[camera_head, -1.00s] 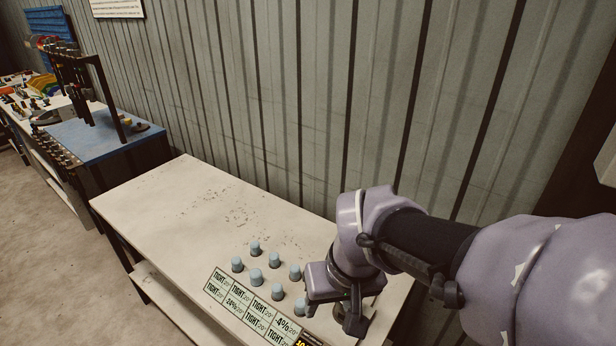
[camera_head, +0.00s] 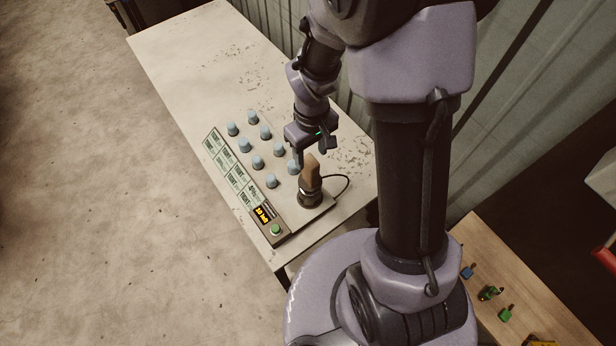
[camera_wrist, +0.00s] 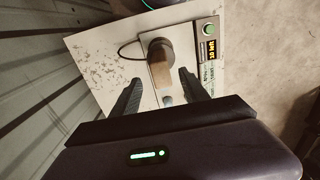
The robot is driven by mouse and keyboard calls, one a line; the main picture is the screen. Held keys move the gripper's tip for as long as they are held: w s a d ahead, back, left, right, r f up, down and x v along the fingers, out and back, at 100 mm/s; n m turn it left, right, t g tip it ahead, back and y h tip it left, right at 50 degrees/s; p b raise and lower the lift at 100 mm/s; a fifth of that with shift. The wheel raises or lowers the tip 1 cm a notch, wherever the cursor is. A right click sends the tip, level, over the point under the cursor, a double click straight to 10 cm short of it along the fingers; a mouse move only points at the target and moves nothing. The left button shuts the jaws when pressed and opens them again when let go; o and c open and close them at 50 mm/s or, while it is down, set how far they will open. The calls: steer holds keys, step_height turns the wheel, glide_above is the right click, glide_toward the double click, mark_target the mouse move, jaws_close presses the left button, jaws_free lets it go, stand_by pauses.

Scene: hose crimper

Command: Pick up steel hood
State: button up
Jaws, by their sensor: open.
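Several pale blue-grey caps stand upright in rows on a panel on the white bench; I cannot tell which one is the steel hood. The nearest cap to my gripper (camera_head: 313,148) is the one at the row's end (camera_head: 294,167), just below and left of it. My gripper is open above the panel, pointing down. In the wrist view its dark fingers (camera_wrist: 160,76) are spread and empty. Some caps are hidden there by the gripper body.
A brown block-like piece (camera_head: 312,174) stands on a dark round base with a black cable, close to my gripper. A display (camera_head: 263,213), a green button (camera_head: 276,230) and a label strip (camera_head: 228,165) edge the panel. The bench's far half (camera_head: 190,50) is clear.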

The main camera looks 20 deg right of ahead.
mark_target(310, 172)
step_height(310, 172, down, 9)
steer(key=shift+r+b, duration=0.1)
steer(key=shift+b, duration=0.65)
steer(key=shift+s+a, duration=0.1)
steer(key=shift+c, duration=0.4)
jaws_close()
steer(key=shift+r, duration=0.1)
